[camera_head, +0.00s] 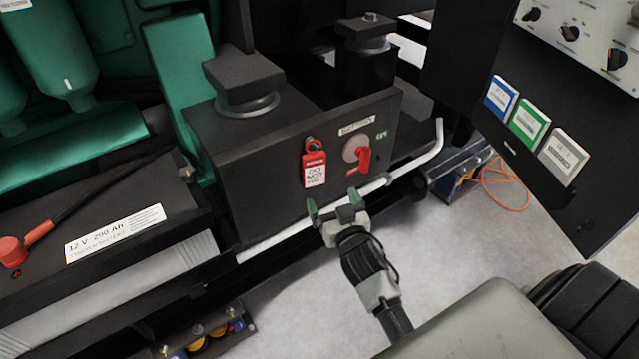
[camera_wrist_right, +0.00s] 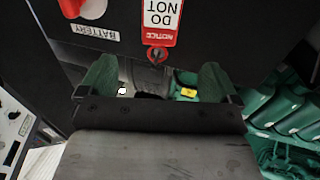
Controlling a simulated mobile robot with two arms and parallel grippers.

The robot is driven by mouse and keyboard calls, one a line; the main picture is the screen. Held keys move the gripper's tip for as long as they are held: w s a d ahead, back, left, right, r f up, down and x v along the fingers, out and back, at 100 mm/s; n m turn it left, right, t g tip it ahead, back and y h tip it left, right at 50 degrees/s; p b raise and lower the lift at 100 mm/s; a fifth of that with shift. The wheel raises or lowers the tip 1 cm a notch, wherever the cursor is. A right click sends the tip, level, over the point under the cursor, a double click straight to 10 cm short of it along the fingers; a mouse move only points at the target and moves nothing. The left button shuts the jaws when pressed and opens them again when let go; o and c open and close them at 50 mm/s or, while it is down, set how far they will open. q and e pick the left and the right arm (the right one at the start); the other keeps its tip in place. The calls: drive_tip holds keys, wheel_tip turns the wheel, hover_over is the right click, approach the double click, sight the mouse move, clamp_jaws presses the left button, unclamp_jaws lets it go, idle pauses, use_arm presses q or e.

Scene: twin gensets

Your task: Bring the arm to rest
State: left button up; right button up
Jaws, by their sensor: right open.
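My right gripper (camera_head: 333,211) is open and empty in front of the black battery box, apart from the red switch handle as far as I can tell. Its green fingertips also show in the right wrist view (camera_wrist_right: 155,82), spread apart with nothing between them. The red battery switch (camera_head: 357,157) on a grey round base and the red "DO NOT" notice tag (camera_head: 314,168) sit on the box face above the gripper. The tag also shows in the right wrist view (camera_wrist_right: 160,18). My left gripper is in neither view.
A grey rail (camera_head: 290,230) runs along the box front, close behind the gripper. A black battery (camera_head: 110,235) with a red terminal is at left. Grey floor (camera_head: 480,235) is open below, with an orange cable (camera_head: 507,185).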

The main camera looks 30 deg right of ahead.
drive_tip(key=s+a+f+n+g+y, duration=0.1)
drive_tip(key=s+a+f+g, duration=0.1)
drive_tip(key=s+f+g, duration=0.45)
drive_tip(key=s+a+f+n+g, duration=0.15)
drive_tip(key=s+f, duration=0.25)
drive_tip(key=f, duration=0.6)
drive_tip(key=s+a+f+g+y, duration=0.1)
drive_tip(key=s+a+f+g, duration=0.1)
drive_tip(key=s+f+g, duration=0.35)
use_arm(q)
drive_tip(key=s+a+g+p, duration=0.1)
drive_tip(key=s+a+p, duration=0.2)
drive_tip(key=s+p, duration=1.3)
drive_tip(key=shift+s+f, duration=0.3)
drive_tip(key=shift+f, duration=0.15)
use_arm(e)
drive_tip(key=s+f+n+g, duration=0.1)
drive_tip(key=s+f, duration=0.3)
drive_tip(key=s, duration=0.9)
drive_tip(key=s+f+g, duration=0.2)
drive_tip(key=s+f, duration=0.2)
drive_tip(key=s, duration=0.9)
drive_tip(key=shift+d+f+n+y, duration=0.15)
drive_tip(key=shift+d+n+y, duration=0.2)
drive_tip(key=shift+d+y, duration=0.05)
